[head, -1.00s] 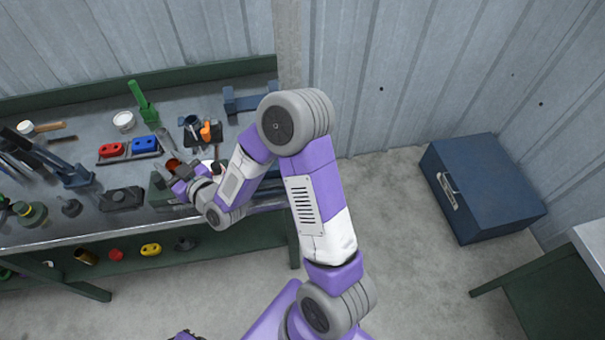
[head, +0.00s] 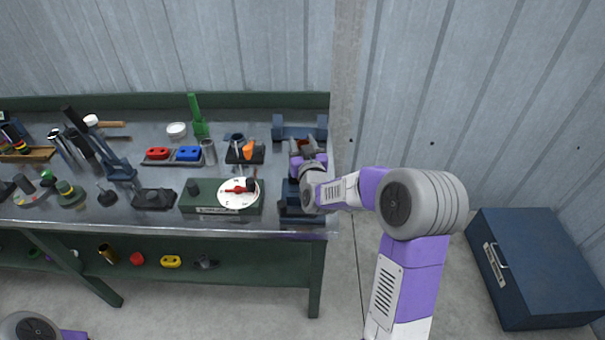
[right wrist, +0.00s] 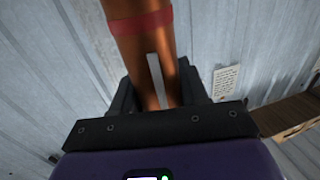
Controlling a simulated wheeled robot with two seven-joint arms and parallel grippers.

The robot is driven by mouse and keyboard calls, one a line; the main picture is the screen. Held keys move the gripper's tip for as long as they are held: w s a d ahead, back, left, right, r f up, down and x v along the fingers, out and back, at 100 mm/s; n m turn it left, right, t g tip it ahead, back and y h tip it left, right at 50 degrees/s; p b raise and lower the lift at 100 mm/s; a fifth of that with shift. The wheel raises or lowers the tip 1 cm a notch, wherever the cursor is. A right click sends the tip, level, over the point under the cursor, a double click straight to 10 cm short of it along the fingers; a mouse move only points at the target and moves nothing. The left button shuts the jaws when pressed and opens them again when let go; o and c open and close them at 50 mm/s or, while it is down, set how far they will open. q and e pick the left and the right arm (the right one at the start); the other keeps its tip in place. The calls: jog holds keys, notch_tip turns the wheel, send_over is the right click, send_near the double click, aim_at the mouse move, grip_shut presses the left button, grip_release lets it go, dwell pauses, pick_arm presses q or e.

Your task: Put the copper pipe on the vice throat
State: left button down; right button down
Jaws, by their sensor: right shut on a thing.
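The copper pipe (right wrist: 140,45) is a brown-orange tube with a red band, and fills the upper middle of the right wrist view. My right gripper (right wrist: 162,88) is shut on it, a black finger on either side. In the head view the right gripper (head: 308,156) is at the right end of the bench, with a small reddish-brown part of the pipe showing at its tip. The dark blue vice (head: 300,132) is there too, its parts showing behind and in front of the gripper. The gripper and wrist hide its middle, so I cannot tell whether the pipe touches it. My left gripper is out of view.
The workbench (head: 150,226) carries a green box with a white dial (head: 238,195), left of my right wrist, and a black holder with an orange part (head: 247,150). Other tools crowd its left. A blue chest (head: 545,265) stands on the floor at right.

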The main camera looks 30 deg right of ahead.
notch_tip(320, 180, down, 6)
jog(key=shift+r+b, duration=0.1)
jog(key=shift+b, duration=0.45)
jog(key=shift+s, duration=0.1)
jog(key=c, duration=1)
grip_release()
jog(key=shift+f, duration=0.2)
jog(key=shift+c, duration=0.2)
jog(key=o, duration=0.5)
jog(key=shift+c, duration=0.2)
jog(key=shift+r, duration=0.15)
